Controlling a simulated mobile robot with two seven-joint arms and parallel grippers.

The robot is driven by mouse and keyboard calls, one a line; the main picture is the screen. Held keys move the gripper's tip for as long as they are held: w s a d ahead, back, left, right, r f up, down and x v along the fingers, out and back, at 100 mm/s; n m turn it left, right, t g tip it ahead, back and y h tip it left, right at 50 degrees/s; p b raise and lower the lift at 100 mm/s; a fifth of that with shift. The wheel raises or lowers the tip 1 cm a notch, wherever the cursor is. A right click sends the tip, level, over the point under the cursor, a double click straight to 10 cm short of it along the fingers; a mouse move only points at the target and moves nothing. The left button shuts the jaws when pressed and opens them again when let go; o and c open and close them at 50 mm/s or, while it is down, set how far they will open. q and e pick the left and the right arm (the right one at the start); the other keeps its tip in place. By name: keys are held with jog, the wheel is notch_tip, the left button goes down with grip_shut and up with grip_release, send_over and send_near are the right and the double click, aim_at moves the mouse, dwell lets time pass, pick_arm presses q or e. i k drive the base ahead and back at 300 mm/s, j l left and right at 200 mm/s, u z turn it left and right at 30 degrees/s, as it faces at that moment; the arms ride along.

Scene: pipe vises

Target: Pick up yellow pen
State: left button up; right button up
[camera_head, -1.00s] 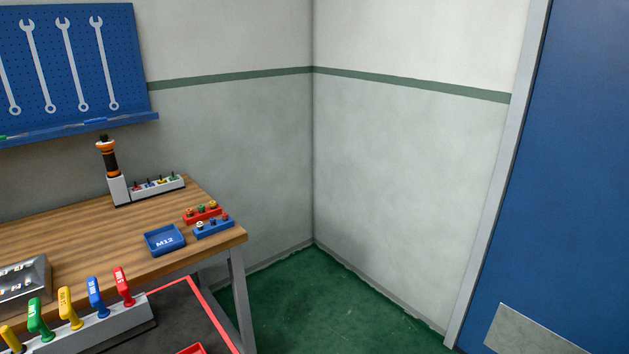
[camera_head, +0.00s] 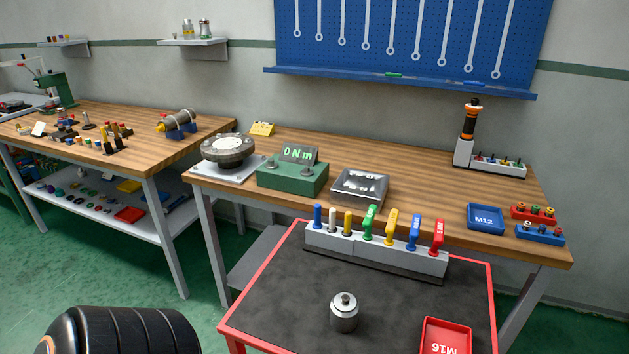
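I cannot clearly make out a yellow pen. A grey rack (camera_head: 375,251) on the red-edged cart holds several upright coloured pieces. Among them are a slim yellow piece (camera_head: 348,222) near the left end and a larger yellow handle (camera_head: 391,227) right of a green handle (camera_head: 369,222). On the blue pegboard's ledge lie a green pen-like item (camera_head: 393,75) and a blue one (camera_head: 473,83). Neither of my grippers is in view.
The cart top (camera_head: 290,305) is dark and mostly clear, with a metal weight (camera_head: 344,314) and a red M16 tray (camera_head: 446,338). Behind it, the wooden bench (camera_head: 420,188) holds a green torque tester (camera_head: 292,178) and a blue M12 tray (camera_head: 486,219). Another bench stands left.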

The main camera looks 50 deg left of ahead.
aim_at(347, 232)
jog(key=u, duration=1.4)
jog(key=i+j+z, duration=0.1)
jog(key=j, duration=0.75)
jog(key=i+j+z, duration=0.15)
jog(key=j, duration=0.3)
